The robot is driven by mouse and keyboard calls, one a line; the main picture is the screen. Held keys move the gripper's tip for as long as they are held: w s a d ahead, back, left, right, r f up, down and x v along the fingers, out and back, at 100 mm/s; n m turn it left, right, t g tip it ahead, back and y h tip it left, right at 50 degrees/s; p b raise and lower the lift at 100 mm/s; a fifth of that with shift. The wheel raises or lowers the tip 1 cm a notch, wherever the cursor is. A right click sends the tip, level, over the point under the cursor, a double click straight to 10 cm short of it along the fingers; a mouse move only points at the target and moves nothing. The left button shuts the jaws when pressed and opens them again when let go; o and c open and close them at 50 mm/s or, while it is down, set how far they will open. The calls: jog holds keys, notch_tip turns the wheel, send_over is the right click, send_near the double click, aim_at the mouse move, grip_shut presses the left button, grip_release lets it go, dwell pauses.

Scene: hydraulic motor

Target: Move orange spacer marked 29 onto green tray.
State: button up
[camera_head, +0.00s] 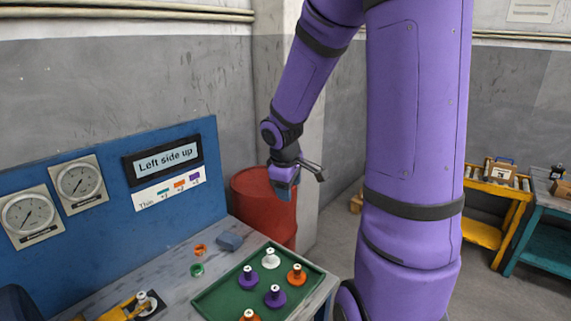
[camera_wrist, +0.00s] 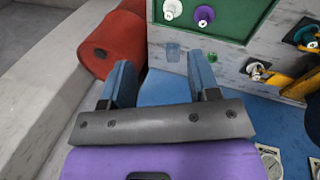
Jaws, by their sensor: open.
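A small orange ring (camera_head: 200,249) lies on the grey bench left of the green tray (camera_head: 206,310); it may be the spacer, but no number is readable. I cannot make it out in the wrist view. The tray holds two purple pieces (camera_head: 248,278), a white piece (camera_head: 271,260) and two orange pieces (camera_head: 297,277), all with pale tops. The tray also shows in the wrist view (camera_wrist: 236,25). My gripper (camera_head: 285,188) is high above the bench's far end, in front of the red barrel. In the wrist view its blue fingers (camera_wrist: 163,75) are apart and empty.
A green ring (camera_head: 196,270) and a blue-grey block (camera_head: 229,241) lie near the orange ring. A yellow fixture (camera_head: 122,309) stands at the front left. A blue panel with gauges (camera_head: 78,181) and a "Left side up" sign (camera_head: 163,159) backs the bench. A red barrel (camera_head: 262,205) stands beyond.

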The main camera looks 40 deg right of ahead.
jog(key=s+a+r+m+t+y, duration=0.3)
jog(key=s+a+r+m, duration=0.1)
jog(key=s+a+r, duration=1.2)
jog(key=shift+s+a+r+t, duration=0.3)
jog(key=shift+s+a+r, duration=0.1)
jog(key=shift+s+r, duration=0.15)
jog(key=shift+w, duration=0.1)
